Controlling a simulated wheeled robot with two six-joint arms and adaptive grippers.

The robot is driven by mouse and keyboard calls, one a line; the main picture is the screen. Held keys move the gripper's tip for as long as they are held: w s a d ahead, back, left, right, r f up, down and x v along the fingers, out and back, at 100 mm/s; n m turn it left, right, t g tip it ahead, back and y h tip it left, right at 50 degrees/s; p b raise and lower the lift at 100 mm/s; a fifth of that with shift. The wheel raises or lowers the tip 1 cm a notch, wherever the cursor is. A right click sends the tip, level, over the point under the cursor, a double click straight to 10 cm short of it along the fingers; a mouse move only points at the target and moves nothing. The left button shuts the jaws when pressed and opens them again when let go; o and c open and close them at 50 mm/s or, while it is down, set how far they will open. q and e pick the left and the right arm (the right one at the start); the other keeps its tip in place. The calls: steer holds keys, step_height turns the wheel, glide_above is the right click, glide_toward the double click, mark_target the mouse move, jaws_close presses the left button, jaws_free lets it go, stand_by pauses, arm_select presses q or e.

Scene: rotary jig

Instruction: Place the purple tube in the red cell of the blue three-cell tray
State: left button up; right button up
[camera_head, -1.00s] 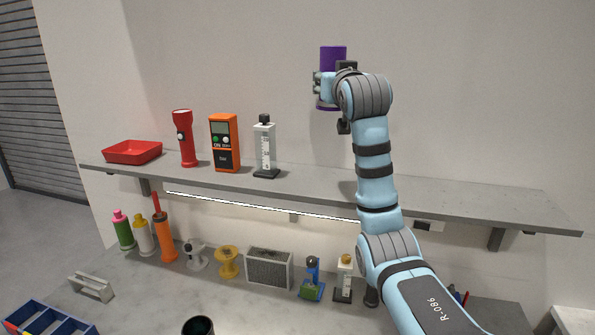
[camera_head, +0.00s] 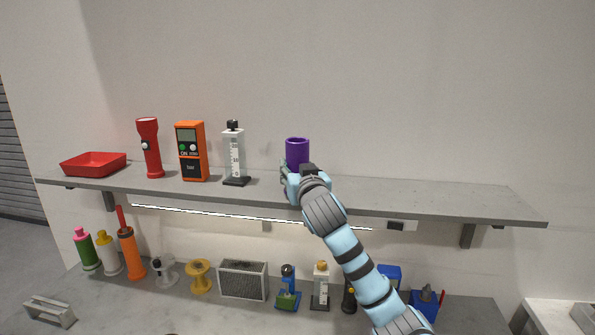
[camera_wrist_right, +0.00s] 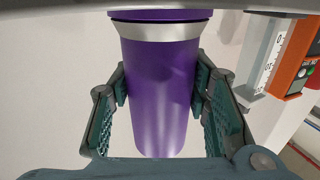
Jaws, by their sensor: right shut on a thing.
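The purple tube (camera_head: 297,151) stands upright at the height of the shelf, right of the clear gauge. My right gripper (camera_head: 298,178) is shut on it and hides its lower part in the head view. In the right wrist view, the purple tube (camera_wrist_right: 158,90) sits between the two green fingers of the right gripper (camera_wrist_right: 160,108), with a pale band near its rim. I cannot tell whether the tube touches the shelf. The blue three-cell tray and its red cell are out of view now. My left gripper is not in view.
The grey shelf (camera_head: 440,200) is bare at its right. On its left stand a red tray (camera_head: 94,164), a red flashlight (camera_head: 149,148), an orange meter (camera_head: 191,150) and a clear gauge (camera_head: 234,155). Several bottles and fixtures stand on the bench below, including a grey vented box (camera_head: 243,280).

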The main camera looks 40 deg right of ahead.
steer(key=o, duration=1)
steer(key=shift+o, duration=1.4)
steer(key=shift+r, duration=0.1)
